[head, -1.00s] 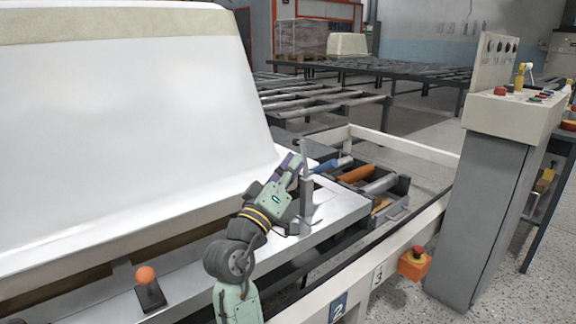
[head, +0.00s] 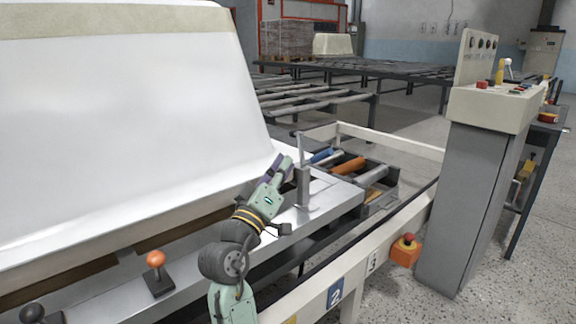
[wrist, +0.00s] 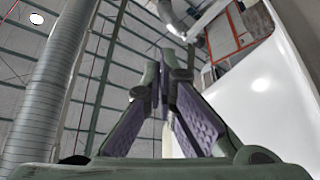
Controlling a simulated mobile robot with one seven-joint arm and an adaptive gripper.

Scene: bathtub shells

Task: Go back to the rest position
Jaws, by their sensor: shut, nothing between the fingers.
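My gripper (head: 284,162) is at the centre of the head view, raised beside a grey upright post (head: 303,186) on the metal ledge. In the wrist view my gripper (wrist: 163,80) points upward, its purple-padded fingers together at the tips with nothing between them. The large white bathtub shell (head: 120,120) fills the left of the head view. It also shows at the right of the wrist view (wrist: 262,95), apart from the fingers.
An orange-knobbed lever (head: 156,259) stands on the front ledge. A tray of tools (head: 350,168) lies beyond the post. A control console (head: 470,190) and a red stop button (head: 406,240) are at right. Speckled floor (head: 385,290) is open at front right.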

